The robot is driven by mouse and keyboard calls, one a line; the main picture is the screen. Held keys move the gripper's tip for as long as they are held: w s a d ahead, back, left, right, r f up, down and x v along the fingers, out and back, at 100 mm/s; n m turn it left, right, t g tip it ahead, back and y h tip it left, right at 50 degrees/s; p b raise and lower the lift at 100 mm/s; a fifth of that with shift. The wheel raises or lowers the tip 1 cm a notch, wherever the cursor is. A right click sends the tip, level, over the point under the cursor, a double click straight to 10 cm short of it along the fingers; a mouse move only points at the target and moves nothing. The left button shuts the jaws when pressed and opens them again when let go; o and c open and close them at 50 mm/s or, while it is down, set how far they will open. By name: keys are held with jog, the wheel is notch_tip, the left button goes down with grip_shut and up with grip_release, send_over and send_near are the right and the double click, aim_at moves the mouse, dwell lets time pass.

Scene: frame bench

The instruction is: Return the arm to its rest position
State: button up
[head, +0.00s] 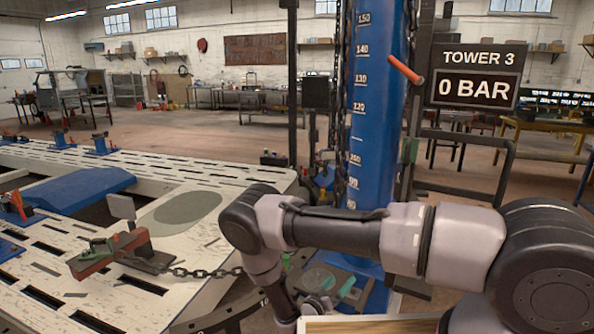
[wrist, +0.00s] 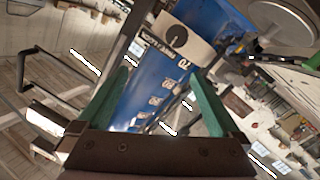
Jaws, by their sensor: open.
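My arm (head: 335,229) reaches across the front of the head view from the right, bends at an elbow on the left and drops down beside the blue tower (head: 378,90). My gripper is low by the tower's base and mostly hidden in the head view. In the wrist view my gripper (wrist: 158,100) shows two green fingers spread wide, with nothing between them. Beyond the fingers, the blue tower (wrist: 150,95) appears tilted, with a panel and dark dial (wrist: 176,37) on it.
A white slotted frame bench (head: 60,285) fills the left. A red clamp (head: 110,252) on it holds a chain (head: 205,272) running toward the tower. An orange-handled bar (head: 405,70) juts from the tower beside a sign (head: 477,76) reading 0 BAR. Open floor lies behind.

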jog(key=s+d+r+m+g+y, duration=0.1)
jog(key=d+r+m+g, duration=0.3)
jog(key=r, duration=0.7)
jog(key=d+r+g, duration=0.2)
jog(key=r+g, duration=0.3)
jog(key=r, duration=0.5)
jog(key=s+d+r+m+g+y, duration=0.1)
jog(key=d+r+m+g, duration=0.3)
jog(key=r, duration=0.7)
jog(key=s+r+n+t+y, duration=0.3)
jog(key=s+r+y, duration=0.2)
jog(key=s+r, duration=0.4)
jog(key=s+d+r+n+t+y, duration=0.1)
jog(key=s+r+y, duration=0.5)
jog(key=r, duration=1.1)
jog(key=s+n+t, duration=0.1)
jog(key=s+t, duration=0.1)
jog(key=s, duration=0.2)
jog(key=shift+d+r+n, duration=0.15)
jog(key=shift+r+n, duration=0.25)
